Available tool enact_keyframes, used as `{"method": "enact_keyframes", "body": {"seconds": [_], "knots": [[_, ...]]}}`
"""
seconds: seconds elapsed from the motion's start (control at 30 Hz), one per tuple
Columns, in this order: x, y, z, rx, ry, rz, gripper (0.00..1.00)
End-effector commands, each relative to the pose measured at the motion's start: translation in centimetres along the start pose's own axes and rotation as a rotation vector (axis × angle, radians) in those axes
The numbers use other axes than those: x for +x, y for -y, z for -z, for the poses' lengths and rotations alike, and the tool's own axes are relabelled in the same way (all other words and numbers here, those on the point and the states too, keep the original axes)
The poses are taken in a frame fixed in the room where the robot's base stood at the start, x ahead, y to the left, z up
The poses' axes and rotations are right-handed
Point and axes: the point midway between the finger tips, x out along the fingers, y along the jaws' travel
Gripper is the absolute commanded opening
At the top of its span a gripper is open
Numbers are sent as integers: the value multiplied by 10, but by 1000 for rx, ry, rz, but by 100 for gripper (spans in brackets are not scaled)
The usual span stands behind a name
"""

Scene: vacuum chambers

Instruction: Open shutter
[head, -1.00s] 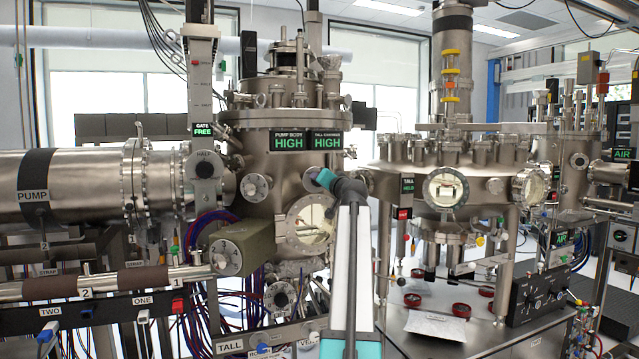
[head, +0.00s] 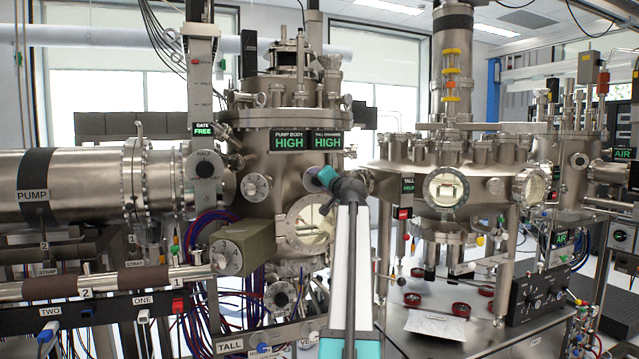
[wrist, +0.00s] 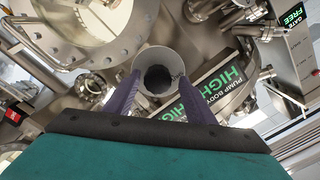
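In the head view my gripper (head: 312,181) is at the front of the tall steel chamber (head: 285,170), just above its round window (head: 311,222). In the wrist view its two purple fingers (wrist: 160,92) are spread apart. A round metal tube or knob end (wrist: 160,60) with a dark centre lies straight ahead between the fingertips. I cannot tell whether the fingers touch it. No readable label names the shutter, and I cannot tell which part is the shutter. A round dial (head: 255,187) sits on the chamber left of my gripper.
The pump body sign (head: 288,141) reads HIGH and shows close beside the fingers in the wrist view (wrist: 222,88). A gate actuator (head: 202,90) marked FREE stands left. A boxy dial housing (head: 243,248) juts out lower left. A second chamber (head: 470,178) stands right.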

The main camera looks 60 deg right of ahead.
Motion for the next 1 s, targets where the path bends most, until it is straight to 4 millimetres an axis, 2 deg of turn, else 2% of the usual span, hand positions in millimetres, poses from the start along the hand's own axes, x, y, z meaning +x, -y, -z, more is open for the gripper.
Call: {"method": "enact_keyframes", "body": {"seconds": [0.47,0.67,1.0], "knots": [[-7,-4,-1,-3,2,-4,51],[-24,-4,-1,-4,0,-4,51],[-71,-4,-2,-3,-1,-4,51]]}}
